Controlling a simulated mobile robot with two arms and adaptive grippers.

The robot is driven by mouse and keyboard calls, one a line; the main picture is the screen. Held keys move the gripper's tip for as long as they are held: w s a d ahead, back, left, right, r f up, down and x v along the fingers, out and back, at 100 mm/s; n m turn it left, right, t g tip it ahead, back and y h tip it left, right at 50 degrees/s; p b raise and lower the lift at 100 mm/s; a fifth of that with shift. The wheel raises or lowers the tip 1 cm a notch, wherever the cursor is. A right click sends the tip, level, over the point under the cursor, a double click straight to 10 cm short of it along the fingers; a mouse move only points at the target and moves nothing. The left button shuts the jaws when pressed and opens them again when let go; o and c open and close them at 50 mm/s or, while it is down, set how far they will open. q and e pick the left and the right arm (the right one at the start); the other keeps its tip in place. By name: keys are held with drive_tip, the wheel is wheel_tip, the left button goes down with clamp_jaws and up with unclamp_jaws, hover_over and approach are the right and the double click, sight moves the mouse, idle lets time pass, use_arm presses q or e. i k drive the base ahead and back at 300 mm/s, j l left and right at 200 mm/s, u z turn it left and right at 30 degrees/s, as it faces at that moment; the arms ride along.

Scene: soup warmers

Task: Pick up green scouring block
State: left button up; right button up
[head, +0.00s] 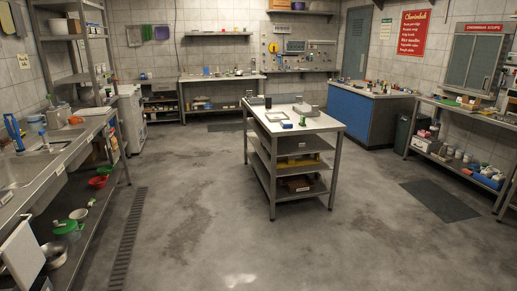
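I cannot pick out a green scouring block with certainty at this distance. A small green item (303,121) stands at the front of the central island table (322,124), next to a small blue item (286,125). Other tiny green spots show on the back and right counters, too small to tell. Neither of my grippers is in view.
A sink counter (36,172) runs along the left, with a green-lidded pot (68,228) and a red bowl (98,182) on its lower shelf. A blue-fronted counter (350,116) stands at the back right. Open floor (200,220) surrounds the island.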

sight(302, 124)
drive_tip(key=i, duration=3.65)
